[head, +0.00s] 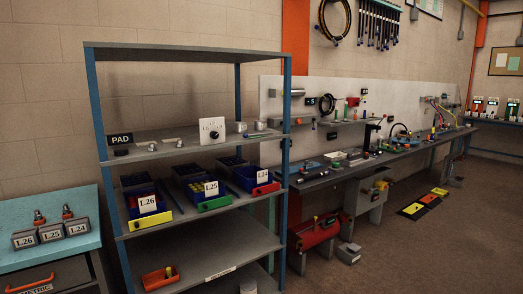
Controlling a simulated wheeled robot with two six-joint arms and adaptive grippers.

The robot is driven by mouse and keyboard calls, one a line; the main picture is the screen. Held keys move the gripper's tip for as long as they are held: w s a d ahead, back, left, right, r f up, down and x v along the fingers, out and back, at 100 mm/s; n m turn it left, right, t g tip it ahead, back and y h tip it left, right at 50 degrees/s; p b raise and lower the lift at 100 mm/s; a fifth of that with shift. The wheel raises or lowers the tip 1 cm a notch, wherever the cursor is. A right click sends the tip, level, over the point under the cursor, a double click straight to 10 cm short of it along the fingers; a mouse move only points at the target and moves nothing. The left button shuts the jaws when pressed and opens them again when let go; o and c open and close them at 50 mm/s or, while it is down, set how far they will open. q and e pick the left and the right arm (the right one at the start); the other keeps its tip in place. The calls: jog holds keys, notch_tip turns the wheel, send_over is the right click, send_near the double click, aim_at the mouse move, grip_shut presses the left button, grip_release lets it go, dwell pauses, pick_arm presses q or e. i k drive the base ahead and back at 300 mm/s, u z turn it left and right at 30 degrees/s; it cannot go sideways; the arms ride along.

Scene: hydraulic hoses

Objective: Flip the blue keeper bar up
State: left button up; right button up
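A shelving rack stands at centre left, with three dark blue bins on its middle shelf. The bins carry tags: 1.26 on yellow (148,204), 1.25 on green (211,188) and 1.24 on red (264,178). Thin blue strips lie beside the bins, one right of the 1.26 bin (171,198) and one right of the 1.25 bin (229,188). I cannot tell whether either strip is the keeper bar, or whether it lies flat or is raised. Neither of my grippers is in view.
The upper shelf (180,150) holds a PAD sign (120,139) and a white dial plate (212,131). A teal bench (75,235) stands left, a long workbench (340,175) right. Floor (430,250) at front right is clear.

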aim_at(245, 135)
jog(key=z, duration=0.6)
jog(key=i, duration=1)
jog(key=z, duration=0.4)
jog(key=i, duration=1.15)
jog(key=u, duration=0.5)
